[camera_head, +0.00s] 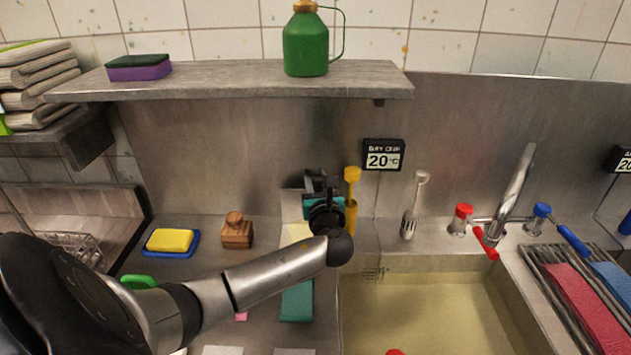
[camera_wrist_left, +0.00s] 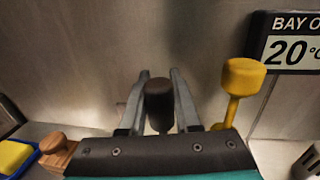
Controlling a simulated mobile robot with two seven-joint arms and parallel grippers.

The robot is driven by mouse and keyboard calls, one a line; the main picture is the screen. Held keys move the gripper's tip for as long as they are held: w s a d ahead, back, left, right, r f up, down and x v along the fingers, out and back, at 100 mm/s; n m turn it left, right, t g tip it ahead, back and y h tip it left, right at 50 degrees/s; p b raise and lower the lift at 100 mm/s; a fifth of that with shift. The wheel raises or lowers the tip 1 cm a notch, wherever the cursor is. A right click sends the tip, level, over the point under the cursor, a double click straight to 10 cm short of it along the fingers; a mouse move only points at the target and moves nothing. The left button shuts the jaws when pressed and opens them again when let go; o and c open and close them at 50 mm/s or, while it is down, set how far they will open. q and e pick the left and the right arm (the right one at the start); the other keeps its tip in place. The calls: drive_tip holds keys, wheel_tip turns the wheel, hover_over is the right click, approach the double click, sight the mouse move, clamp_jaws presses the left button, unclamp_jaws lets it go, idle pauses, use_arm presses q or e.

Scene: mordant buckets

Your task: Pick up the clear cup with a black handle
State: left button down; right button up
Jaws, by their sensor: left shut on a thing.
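My left gripper (camera_head: 318,184) is raised near the steel back wall, over the counter to the left of the sink. In the left wrist view its two grey fingers (camera_wrist_left: 159,82) are closed around a dark, rounded black handle (camera_wrist_left: 159,97). The clear body of the cup cannot be made out clearly in either view; the gripper and arm cover that area in the head view. My right gripper is not in view.
A yellow-handled tool (camera_head: 352,180) stands close to the right of my left gripper. A wooden block (camera_head: 236,233) and a yellow sponge (camera_head: 170,240) on a blue tray lie left. A shelf (camera_head: 230,83) overhangs behind. The sink (camera_head: 430,310) holds yellowish liquid.

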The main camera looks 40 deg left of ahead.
use_arm(q)
drive_tip(key=shift+r+p, duration=1.05)
drive_tip(key=shift+r, duration=3.45)
